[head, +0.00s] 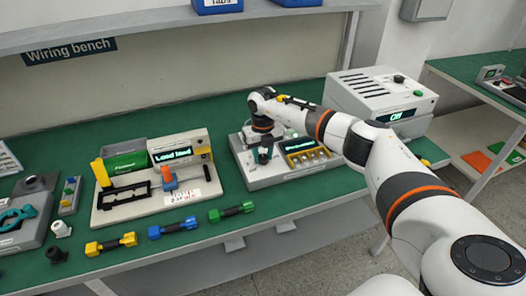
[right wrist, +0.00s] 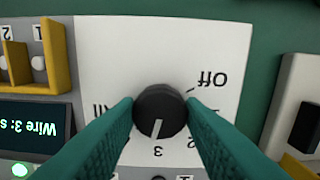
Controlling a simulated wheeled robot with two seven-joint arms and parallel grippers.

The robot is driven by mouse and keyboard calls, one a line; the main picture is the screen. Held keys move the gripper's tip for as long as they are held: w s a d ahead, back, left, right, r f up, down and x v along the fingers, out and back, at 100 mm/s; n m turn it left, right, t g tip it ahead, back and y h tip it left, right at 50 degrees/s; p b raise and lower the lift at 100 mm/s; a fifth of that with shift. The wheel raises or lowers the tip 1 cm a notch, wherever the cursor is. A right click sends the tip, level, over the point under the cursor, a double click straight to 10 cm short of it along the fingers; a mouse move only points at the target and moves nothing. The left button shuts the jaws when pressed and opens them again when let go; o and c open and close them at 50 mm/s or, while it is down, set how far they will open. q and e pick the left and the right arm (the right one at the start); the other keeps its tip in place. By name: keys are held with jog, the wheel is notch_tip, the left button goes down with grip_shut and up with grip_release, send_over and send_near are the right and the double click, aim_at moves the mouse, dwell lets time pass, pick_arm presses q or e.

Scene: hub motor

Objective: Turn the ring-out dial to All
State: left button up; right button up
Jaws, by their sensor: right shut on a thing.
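The ring-out dial (right wrist: 159,104) is a round black knob with a white pointer line, on a white plate (right wrist: 110,50) seen upside down in the right wrist view. The pointer line is towards the 3. Off is at the upper right, 2 at the lower right, and the All label at the left is partly covered by a finger. My right gripper (right wrist: 160,113) is shut on the dial, one teal finger on each side. In the head view my right gripper (head: 263,155) is over the left part of the grey test box (head: 280,180). My left gripper is not in view.
The test box has a lit display (head: 298,145) and yellow-edged slots. To its left stands a beige fixture (head: 135,208) with a display. Yellow, blue and green handled pieces (head: 172,228) lie along the bench front. A grey unit (head: 375,100) stands behind right.

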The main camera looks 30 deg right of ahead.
aim_at(263, 157)
jog(key=m, duration=0.1)
jog(key=m+p, duration=0.1)
jog(key=m, duration=0.1)
jog(key=shift+w+r+m, duration=0.1)
jog(key=shift+r+m, duration=0.15)
jog(key=shift+m, duration=0.15)
jog(key=m+p, duration=0.2)
jog(key=m, duration=0.1)
jog(key=shift+m, duration=0.3)
jog(key=m+p, duration=0.3)
jog(key=m, duration=0.2)
jog(key=shift+d+m, duration=0.1)
jog(key=shift+m, duration=0.3)
jog(key=shift+f+m, duration=0.1)
jog(key=shift+m, duration=0.2)
jog(key=o, duration=1)
jog(key=shift+f, duration=0.1)
notch_tip(263, 157, up, 12)
jog(key=shift+r+b, duration=0.1)
jog(key=shift+b, duration=0.9)
